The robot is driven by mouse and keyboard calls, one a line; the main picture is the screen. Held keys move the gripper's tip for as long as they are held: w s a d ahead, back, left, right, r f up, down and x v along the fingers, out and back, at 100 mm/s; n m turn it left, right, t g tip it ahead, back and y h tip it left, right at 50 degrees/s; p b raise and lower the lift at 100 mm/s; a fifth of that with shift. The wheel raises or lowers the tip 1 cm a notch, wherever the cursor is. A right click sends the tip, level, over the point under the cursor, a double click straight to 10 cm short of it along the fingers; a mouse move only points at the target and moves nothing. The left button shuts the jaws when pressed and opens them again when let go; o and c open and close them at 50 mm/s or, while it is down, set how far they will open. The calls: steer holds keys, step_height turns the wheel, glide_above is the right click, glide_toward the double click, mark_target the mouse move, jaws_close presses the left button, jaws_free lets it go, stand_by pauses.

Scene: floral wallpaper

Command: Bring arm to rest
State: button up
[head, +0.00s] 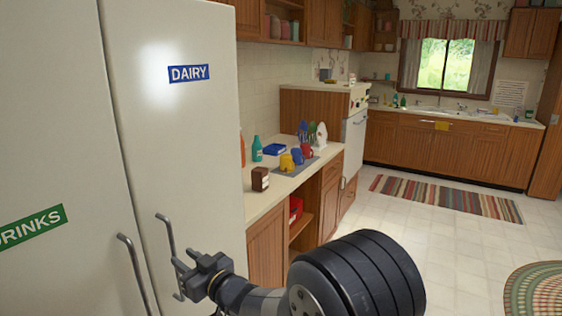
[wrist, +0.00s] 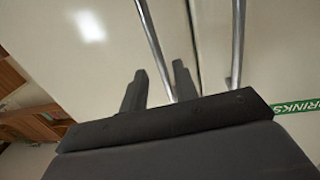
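My arm (head: 355,280) reaches in from the bottom of the head view, ending in my gripper (head: 181,280) by the fridge. In the wrist view, the two dark fingers of my gripper (wrist: 160,85) stand apart with nothing clamped between them. The metal handle (head: 168,235) of the fridge door marked DAIRY (head: 188,73) runs down close to the fingers. In the wrist view a handle bar (wrist: 155,45) passes toward the gap between them; I cannot tell whether they touch it. Both fridge doors look shut.
The door marked DRINKS (head: 32,228) is at left with its own handle (head: 133,270). Open tiled floor (head: 440,245) lies to the right, with a striped rug (head: 445,197).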

steer(key=p+x, duration=0.2)
steer(key=x, duration=0.5)
steer(key=shift+s, duration=0.1)
steer(key=d+p, duration=0.2)
steer(key=shift+s+d+r, duration=0.15)
steer(key=shift+s+d, duration=0.25)
steer(key=m+g+h, duration=0.6)
steer(key=m+h, duration=0.3)
steer(key=m, duration=0.1)
glide_toward(174, 251)
steer(key=shift+s+d+f, duration=0.15)
steer(key=shift+s, duration=0.8)
steer(key=shift+s+d+f, duration=0.1)
steer(key=shift+s+f, duration=0.05)
steer(key=shift+s, duration=0.8)
steer(key=shift+s+d+f, duration=0.15)
steer(key=shift+s, duration=0.8)
